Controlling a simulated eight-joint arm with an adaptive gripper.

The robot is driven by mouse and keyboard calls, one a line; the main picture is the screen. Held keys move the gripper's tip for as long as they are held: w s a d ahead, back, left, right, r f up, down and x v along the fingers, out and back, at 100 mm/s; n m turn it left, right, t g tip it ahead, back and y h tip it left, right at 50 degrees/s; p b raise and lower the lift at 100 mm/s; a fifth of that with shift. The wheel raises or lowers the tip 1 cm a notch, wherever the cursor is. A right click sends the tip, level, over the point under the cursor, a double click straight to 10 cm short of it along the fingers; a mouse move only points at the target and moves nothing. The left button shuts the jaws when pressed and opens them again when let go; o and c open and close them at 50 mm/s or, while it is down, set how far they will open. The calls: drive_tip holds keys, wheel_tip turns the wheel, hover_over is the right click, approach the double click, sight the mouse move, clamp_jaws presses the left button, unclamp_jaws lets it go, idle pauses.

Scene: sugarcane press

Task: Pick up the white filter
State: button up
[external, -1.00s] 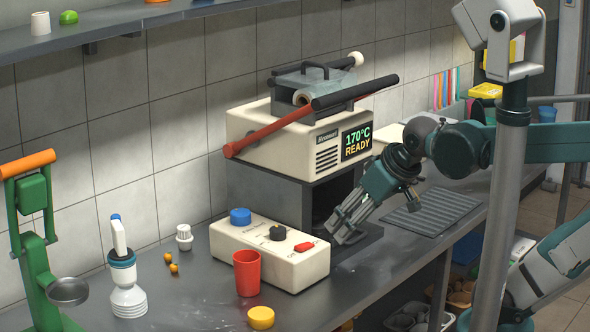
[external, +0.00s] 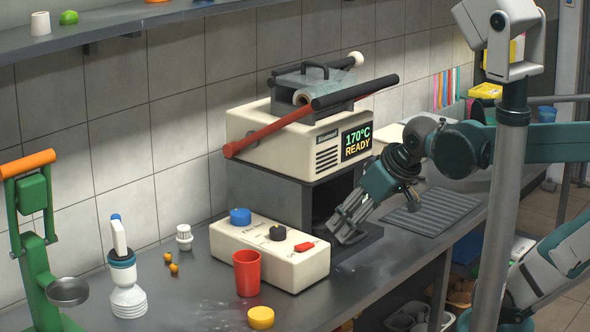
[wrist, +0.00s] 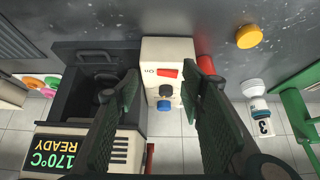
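A small white ribbed piece (external: 184,237), which looks like the white filter, stands on the grey counter behind the left end of the control box. I cannot make it out in the wrist view. My gripper (external: 345,232) is low at the right end of the control box, in front of the dark opening of the press, well to the right of the white piece. In the wrist view my gripper (wrist: 168,80) has its two fingers wide apart, with nothing held between them. The control box shows beyond them.
The press (external: 290,140) rises behind.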

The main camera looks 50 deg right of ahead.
drive_tip(key=shift+r, duration=0.1)
drive_tip(key=w+a+r+m+g+p, duration=0.1)
drive_tip(key=w+a+r+p, duration=0.3)
drive_tip(key=w+r+p, duration=0.3)
drive_tip(key=w+a+r+m+g+p, duration=0.1)
drive_tip(key=w+a+r+p, duration=0.25)
drive_tip(key=w+p, duration=0.4)
drive_tip(key=w+a+f+m+g, duration=0.1)
drive_tip(key=w+f, duration=0.1)
drive_tip(key=w, duration=0.7)
drive_tip(key=w+a+f+m, duration=0.1)
drive_tip(key=w+f, duration=0.2)
drive_tip(key=w, duration=0.6)
drive_tip(key=w+a+f+m+g+h+p, duration=0.1)
drive_tip(key=w+a+f+m+p, duration=0.1)
drive_tip(key=w+f, duration=1)
drive_tip(key=shift+w+a+m+h+p, duration=0.2)
drive_tip(key=shift+w+m+h+p, duration=0.1)
drive_tip(key=shift+w+h+p, duration=0.15)
drive_tip(key=shift+f, duration=0.1)
